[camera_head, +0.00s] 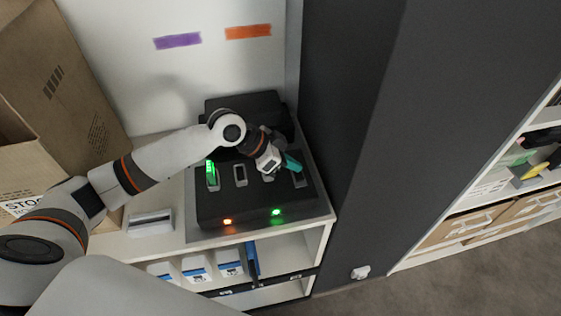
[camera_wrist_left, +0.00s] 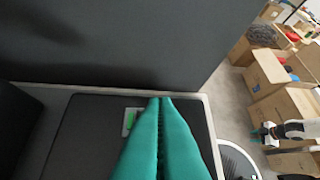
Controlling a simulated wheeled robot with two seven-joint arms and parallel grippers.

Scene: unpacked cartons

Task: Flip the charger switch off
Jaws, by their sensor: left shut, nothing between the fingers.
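The black charger (camera_head: 250,207) sits on a white shelf top, with a row of slots in its upper face. A green-lit piece (camera_head: 211,172) stands at its left slot. An orange light (camera_head: 227,221) and a green light (camera_head: 276,212) glow along its front. I cannot tell which part is the switch. My left gripper (camera_head: 294,164) is shut and empty over the charger's right part. In the left wrist view its teal fingertips (camera_wrist_left: 160,99) are together beside a green-and-white piece (camera_wrist_left: 130,121). A small teal-tipped gripper (camera_wrist_left: 263,135), apparently my right, shows at the right; its jaws are unclear.
A dark grey panel (camera_head: 350,120) rises close to the charger's right. Cardboard boxes (camera_head: 60,90) stand at the left. A small grey-white box (camera_head: 151,222) lies left of the charger. Several white bins (camera_head: 196,267) are on the shelf below.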

